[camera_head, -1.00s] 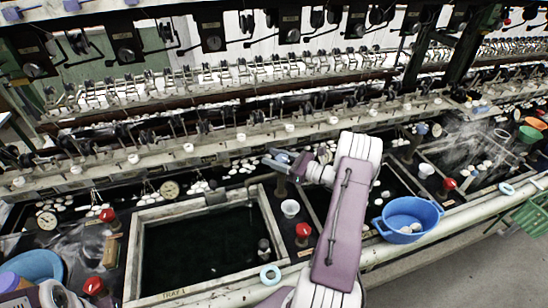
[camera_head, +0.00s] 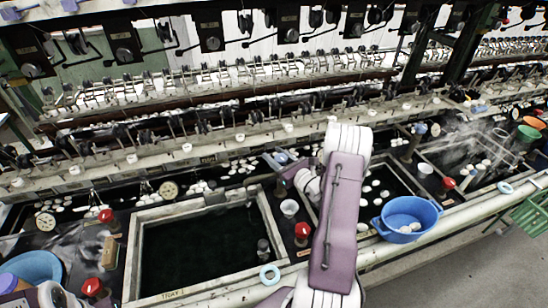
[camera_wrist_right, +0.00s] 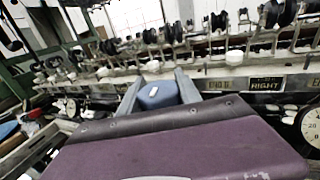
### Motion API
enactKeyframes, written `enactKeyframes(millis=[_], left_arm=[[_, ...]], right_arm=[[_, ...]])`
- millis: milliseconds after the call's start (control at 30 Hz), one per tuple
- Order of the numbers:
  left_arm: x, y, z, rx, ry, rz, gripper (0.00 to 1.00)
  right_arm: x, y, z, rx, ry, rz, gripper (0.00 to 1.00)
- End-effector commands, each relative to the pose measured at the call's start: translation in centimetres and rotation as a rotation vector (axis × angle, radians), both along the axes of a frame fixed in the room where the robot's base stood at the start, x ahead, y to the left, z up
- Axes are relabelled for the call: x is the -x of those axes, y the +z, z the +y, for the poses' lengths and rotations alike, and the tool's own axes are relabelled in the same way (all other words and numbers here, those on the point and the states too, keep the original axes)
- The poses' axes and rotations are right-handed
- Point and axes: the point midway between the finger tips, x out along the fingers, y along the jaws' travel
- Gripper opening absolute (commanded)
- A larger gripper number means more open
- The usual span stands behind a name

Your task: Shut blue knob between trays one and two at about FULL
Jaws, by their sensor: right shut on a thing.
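The blue knob (camera_head: 281,157) stands at the back between two trays, just past the back right corner of tray one (camera_head: 268,215). My right gripper (camera_head: 279,163) is shut on it. In the right wrist view the knob (camera_wrist_right: 158,95) sits between the two grey fingers (camera_wrist_right: 157,92), with a small pale mark on its top. Tray two (camera_head: 405,175) is to the right, partly hidden behind my right arm. The knob's base and any FULL mark cannot be made out. My left gripper is not in view.
A blue basin (camera_head: 408,217) is at the front right.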

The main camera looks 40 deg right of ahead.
Motion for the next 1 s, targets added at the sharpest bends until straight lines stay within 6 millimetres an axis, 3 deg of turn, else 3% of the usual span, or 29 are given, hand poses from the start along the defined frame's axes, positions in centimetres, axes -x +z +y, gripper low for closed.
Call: enactKeyframes(millis=[300,767,800,867,1000], left_arm=[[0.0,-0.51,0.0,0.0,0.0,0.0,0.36],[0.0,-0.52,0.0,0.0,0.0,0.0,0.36],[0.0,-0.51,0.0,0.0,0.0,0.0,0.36],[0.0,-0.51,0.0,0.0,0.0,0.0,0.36],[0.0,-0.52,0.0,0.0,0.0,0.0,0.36]], right_arm=[[-0.03,0.14,-0.32,0.001,-0.105,-0.005,0.0],[-0.03,0.24,-0.46,0.002,-0.122,-0.007,0.0],[-0.03,0.24,-0.46,0.002,-0.122,-0.007,0.46],[-0.03,0.22,-0.45,0.001,-0.121,-0.006,0.62],[-0.02,0.15,-0.41,0.001,-0.12,-0.004,0.62]])
